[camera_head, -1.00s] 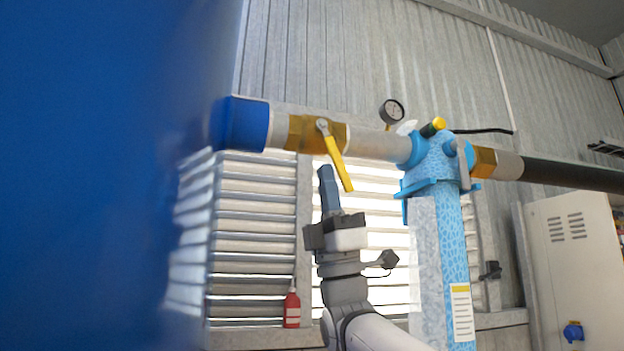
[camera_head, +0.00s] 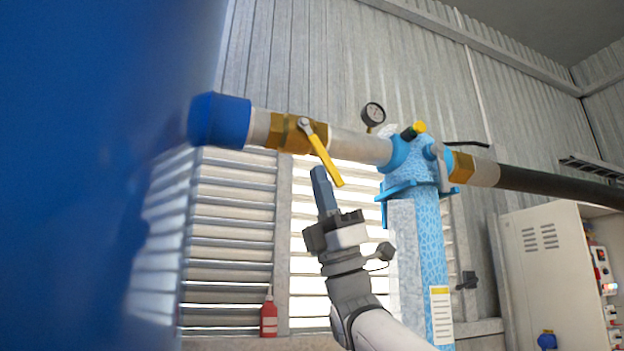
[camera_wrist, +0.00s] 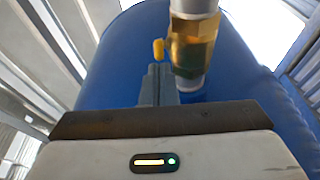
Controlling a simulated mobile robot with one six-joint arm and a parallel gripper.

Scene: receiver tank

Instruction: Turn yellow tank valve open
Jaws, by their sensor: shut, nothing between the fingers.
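The yellow valve handle (camera_head: 324,157) hangs from a pivot on the brass valve body (camera_head: 286,133), slanting down and to the right across the pipe. My gripper (camera_head: 317,172) is shut and empty, its fingertips pointing up just below and left of the handle's lower part. In the wrist view my shut fingers (camera_wrist: 158,72) point at the yellow handle end (camera_wrist: 158,49), which shows just past the tips. The brass valve body (camera_wrist: 192,50) is right beside them there. I cannot tell whether the fingertips touch the handle.
The large blue tank (camera_head: 90,170) fills the left side. A light blue patterned filter column (camera_head: 428,240) stands right of my arm, with a pressure gauge (camera_head: 373,114) above the pipe. A red bottle (camera_head: 268,316) and a cabinet (camera_head: 545,270) stand further off.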

